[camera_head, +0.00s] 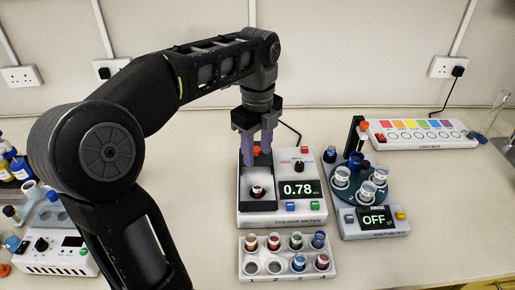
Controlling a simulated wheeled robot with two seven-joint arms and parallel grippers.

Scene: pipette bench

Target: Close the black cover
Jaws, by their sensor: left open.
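The colour meter (299,217) is a white box whose display reads 0.78. A dark recess (258,206) on its left side holds a small vial (257,190), which is uncovered. Something orange-red (257,151) shows between the fingers of my left gripper (258,162), at the back of the recess. I cannot clearly make out the black cover there, as the fingers hide part of that area. My left gripper is open and points down, with its purple fingers either side of the orange-red piece. I cannot tell whether they touch it. My right gripper is out of view.
A vial rack (285,267) stands in front of the meter. To the right is a rotary device (375,230) with white-topped vials and a display reading OFF, with a black upright (355,137) behind. A colour-strip box (420,134) lies behind it. A white instrument (50,262) sits at left.

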